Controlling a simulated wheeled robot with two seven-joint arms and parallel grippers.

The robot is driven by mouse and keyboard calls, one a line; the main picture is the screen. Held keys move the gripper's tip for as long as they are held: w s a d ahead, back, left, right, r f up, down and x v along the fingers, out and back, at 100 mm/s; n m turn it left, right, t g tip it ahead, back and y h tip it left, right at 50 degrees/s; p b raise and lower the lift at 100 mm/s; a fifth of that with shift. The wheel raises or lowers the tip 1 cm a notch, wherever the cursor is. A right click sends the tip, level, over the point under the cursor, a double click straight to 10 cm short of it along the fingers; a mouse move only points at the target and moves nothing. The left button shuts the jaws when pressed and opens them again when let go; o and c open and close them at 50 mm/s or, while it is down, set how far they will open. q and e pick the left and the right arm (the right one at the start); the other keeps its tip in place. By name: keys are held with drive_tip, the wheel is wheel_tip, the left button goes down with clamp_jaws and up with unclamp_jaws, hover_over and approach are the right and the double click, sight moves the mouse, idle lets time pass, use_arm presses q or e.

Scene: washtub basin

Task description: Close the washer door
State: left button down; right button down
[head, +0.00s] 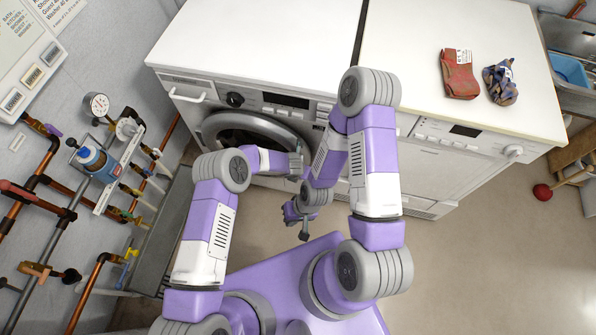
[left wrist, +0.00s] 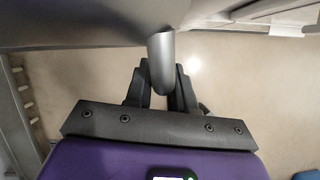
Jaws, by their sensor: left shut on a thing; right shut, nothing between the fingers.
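The washer (head: 180,82) is the white machine at the left of the counter. Its round door (head: 225,119) has a grey rim and a dark middle, partly hidden by my left arm; I cannot tell how far it stands open. My left gripper (head: 297,160) is at the door's right side. In the left wrist view its fingers (left wrist: 162,88) are shut on a grey door handle (left wrist: 161,52) that juts from a large grey surface. My right gripper (head: 303,226) is shut and empty, low in front of the machine, apart from the door.
A second white machine (head: 460,150) stands to the right. Pipes and a gauge (head: 97,104) line the left wall. The floor (head: 480,260) at right is mostly clear, with a red ball (head: 542,192).

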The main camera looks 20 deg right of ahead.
use_arm(q)
drive_tip(key=shift+w+d+r, duration=0.1)
drive_tip(key=shift+d+r, duration=0.05)
drive_tip(key=shift+d, duration=0.15)
drive_tip(key=c, duration=1.2)
unclamp_jaws()
drive_tip(key=shift+w, duration=0.1)
drive_tip(key=shift+o, duration=0.7)
drive_tip(key=shift+d, duration=0.1)
drive_tip(key=p+v, duration=0.2)
drive_tip(key=v, duration=0.5)
drive_tip(key=shift+a+r, duration=0.15)
drive_tip(key=shift+a, duration=0.1)
drive_tip(key=shift+a+p, duration=0.1)
drive_tip(key=shift+p, duration=0.2)
